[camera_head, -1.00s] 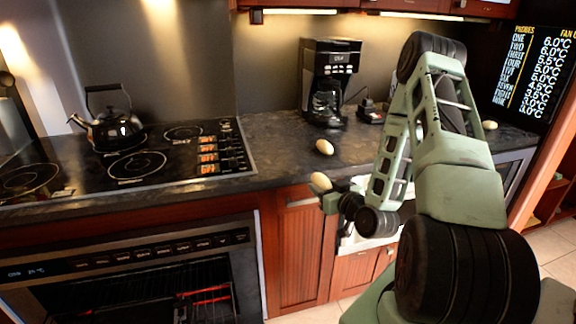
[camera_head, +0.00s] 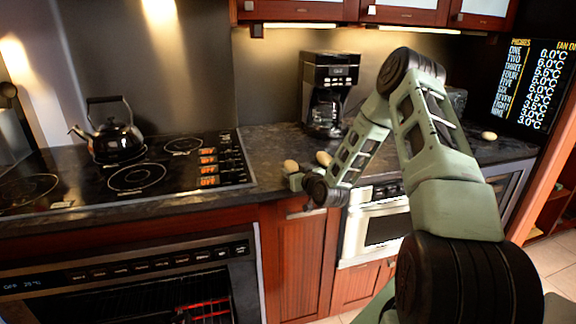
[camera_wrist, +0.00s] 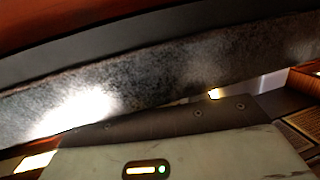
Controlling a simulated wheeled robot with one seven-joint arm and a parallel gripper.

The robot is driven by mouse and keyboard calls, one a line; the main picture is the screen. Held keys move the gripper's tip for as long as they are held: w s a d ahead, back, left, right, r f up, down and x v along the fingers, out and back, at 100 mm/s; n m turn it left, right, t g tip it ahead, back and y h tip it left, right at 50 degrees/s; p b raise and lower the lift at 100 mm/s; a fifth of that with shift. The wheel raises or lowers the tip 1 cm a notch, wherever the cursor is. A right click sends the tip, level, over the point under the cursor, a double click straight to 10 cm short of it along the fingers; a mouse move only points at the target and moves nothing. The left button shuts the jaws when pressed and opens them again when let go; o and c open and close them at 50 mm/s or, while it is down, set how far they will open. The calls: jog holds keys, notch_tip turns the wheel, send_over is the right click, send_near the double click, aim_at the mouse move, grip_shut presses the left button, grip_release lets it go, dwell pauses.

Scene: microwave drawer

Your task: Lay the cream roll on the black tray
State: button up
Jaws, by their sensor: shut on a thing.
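My gripper (camera_head: 292,176) is shut on a cream roll (camera_head: 290,166) and holds it near the front edge of the counter in the head view. A second cream-coloured roll (camera_head: 323,158) is on the counter just behind and to the right, partly hidden by my arm. A third pale roll (camera_head: 489,135) lies at the far right of the counter. I cannot make out a black tray in either view. The wrist view shows neither the held roll nor the fingertips clearly.
A stove with a black kettle (camera_head: 116,135) is at left, above an open-looking oven (camera_head: 160,300). A coffee maker (camera_head: 328,95) stands at the back of the dark counter (camera_head: 270,160). A silver microwave drawer (camera_head: 375,228) sits below the counter, behind my arm.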

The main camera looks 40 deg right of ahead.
aim_at(289, 166)
jog(key=shift+r+x, duration=0.2)
jog(key=shift+x, duration=0.9)
jog(key=shift+r+x, duration=0.25)
jog(key=shift+x, duration=0.8)
jog(key=shift+f, duration=0.15)
jog(key=o, duration=1)
jog(key=b+v, duration=0.2)
jog(key=v, duration=0.6)
jog(key=b+v, duration=0.2)
jog(key=v, duration=0.7)
jog(key=shift+s+f, duration=0.2)
jog(key=shift+s, duration=0.05)
